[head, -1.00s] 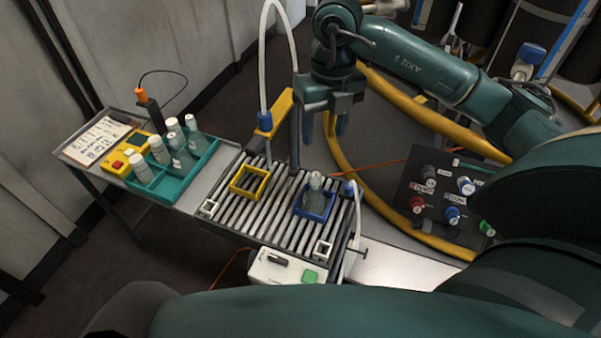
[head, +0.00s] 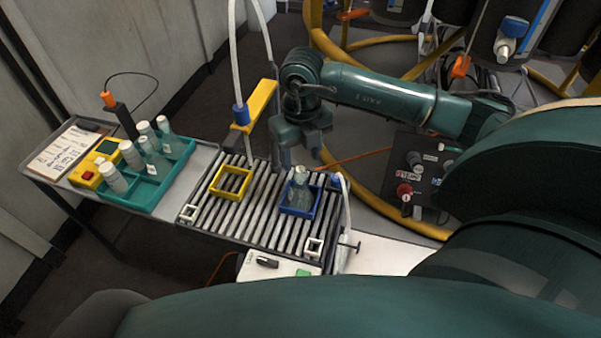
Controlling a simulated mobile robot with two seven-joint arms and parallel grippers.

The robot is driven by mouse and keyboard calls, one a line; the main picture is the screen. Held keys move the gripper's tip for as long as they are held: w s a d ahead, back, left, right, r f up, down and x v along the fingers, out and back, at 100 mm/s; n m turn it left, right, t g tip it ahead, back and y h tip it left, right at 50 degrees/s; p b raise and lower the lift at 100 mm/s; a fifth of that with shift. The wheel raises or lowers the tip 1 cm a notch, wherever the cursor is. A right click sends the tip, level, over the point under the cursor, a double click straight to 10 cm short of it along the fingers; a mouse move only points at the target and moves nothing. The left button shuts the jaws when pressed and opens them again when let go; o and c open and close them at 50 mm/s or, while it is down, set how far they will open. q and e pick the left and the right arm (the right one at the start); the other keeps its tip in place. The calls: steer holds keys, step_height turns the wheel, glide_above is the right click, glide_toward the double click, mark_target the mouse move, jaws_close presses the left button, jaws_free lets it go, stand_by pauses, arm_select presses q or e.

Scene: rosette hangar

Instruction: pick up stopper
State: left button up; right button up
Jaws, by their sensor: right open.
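A clear flask (head: 300,196) stands in the blue square frame (head: 298,213) on the roller rack. A small pale stopper (head: 300,172) seems to sit in its neck, though it is too small to make out well. My right gripper (head: 300,155) points down, open and empty, just above and behind the flask top in the picture. It looks apart from the stopper. My left gripper is not in view.
An empty yellow frame (head: 231,182) sits left on the roller rack (head: 262,212). A yellow bracket with a white hose (head: 236,60) rises behind it. A teal tray (head: 150,195) holds several white-capped bottles. A dark knob panel (head: 412,172) lies at right.

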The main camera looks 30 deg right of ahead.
step_height(320, 180, down, 3)
steer(key=shift+a+f, duration=0.1)
steer(key=shift+f, duration=0.05)
steer(key=shift+c, duration=0.2)
steer(key=c, duration=0.8)
step_height(320, 180, up, 9)
step_height(320, 180, up, 6)
steer(key=p, duration=0.4)
glide_above(300, 169)
steer(key=shift+f, duration=0.15)
